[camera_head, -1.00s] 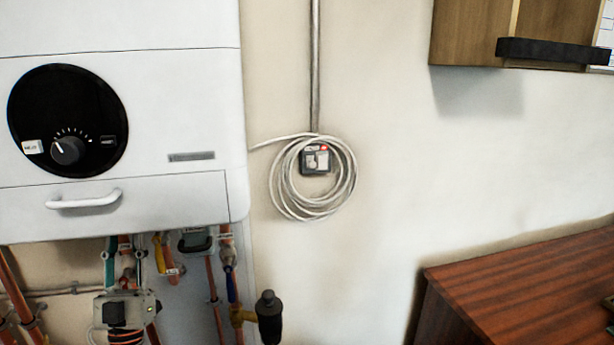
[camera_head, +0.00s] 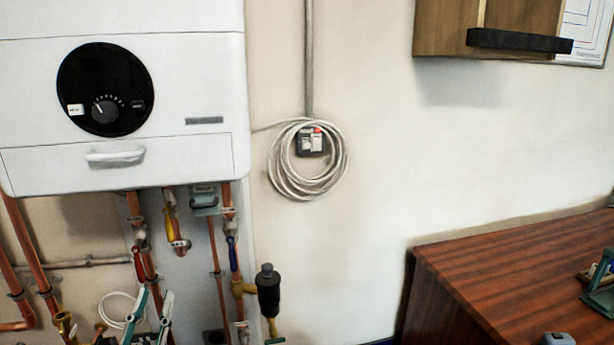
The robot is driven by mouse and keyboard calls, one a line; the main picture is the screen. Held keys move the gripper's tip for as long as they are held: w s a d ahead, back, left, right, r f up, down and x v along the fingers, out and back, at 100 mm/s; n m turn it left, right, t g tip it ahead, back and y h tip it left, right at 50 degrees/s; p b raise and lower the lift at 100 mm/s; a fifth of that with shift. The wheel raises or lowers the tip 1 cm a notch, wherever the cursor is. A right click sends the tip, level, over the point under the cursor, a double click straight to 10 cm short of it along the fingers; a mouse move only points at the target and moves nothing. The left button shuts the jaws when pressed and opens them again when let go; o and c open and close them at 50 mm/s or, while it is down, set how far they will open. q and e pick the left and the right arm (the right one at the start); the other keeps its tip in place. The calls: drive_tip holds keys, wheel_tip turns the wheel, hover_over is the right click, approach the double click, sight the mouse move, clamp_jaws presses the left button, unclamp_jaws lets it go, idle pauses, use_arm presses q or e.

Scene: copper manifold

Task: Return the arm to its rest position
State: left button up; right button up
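My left gripper (camera_head: 153,303) shows at the bottom left of the head view, below the white boiler (camera_head: 200,100). Its two teal and pale fingers point up and stand apart, with no object visible between them. It is in front of the copper pipes; whether it touches any is not clear. Most of its body and arm is cut off by the lower edge. My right gripper is not in view.
Copper pipes (camera_head: 28,245) and a black-capped brass fitting (camera_head: 268,290) hang below the boiler. A coiled white cable (camera_head: 290,182) hangs on the wall. A wooden bench (camera_head: 480,275) stands at the right, with a green item (camera_head: 600,290) on it. A cabinet (camera_head: 440,28) hangs above.

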use_arm(q)
drive_tip(key=s+d+f+m+g+h+b, duration=0.1)
drive_tip(key=s+d+f+g, duration=0.2)
drive_tip(key=s+f, duration=0.35)
drive_tip(key=s+d+f+m+g+b, duration=0.1)
drive_tip(key=s+d+f+g+b, duration=0.15)
drive_tip(key=f, duration=0.75)
drive_tip(key=s+d+f+g+h+b, duration=0.1)
drive_tip(key=s+d+f+g, duration=0.15)
drive_tip(key=s+f, duration=0.45)
use_arm(e)
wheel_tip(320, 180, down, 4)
drive_tip(key=b, duration=0.1)
use_arm(q)
drive_tip(key=s+d+f+m+g, duration=0.1)
drive_tip(key=s+d+f+g, duration=0.15)
drive_tip(key=s+f, duration=0.25)
drive_tip(key=s+d+f+g, duration=0.1)
drive_tip(key=s+f+g, duration=0.2)
drive_tip(key=s+f, duration=0.2)
drive_tip(key=shift+s+a+r+p, duration=0.1)
drive_tip(key=shift+r+p, duration=2.75)
drive_tip(key=shift+p, duration=3.1)
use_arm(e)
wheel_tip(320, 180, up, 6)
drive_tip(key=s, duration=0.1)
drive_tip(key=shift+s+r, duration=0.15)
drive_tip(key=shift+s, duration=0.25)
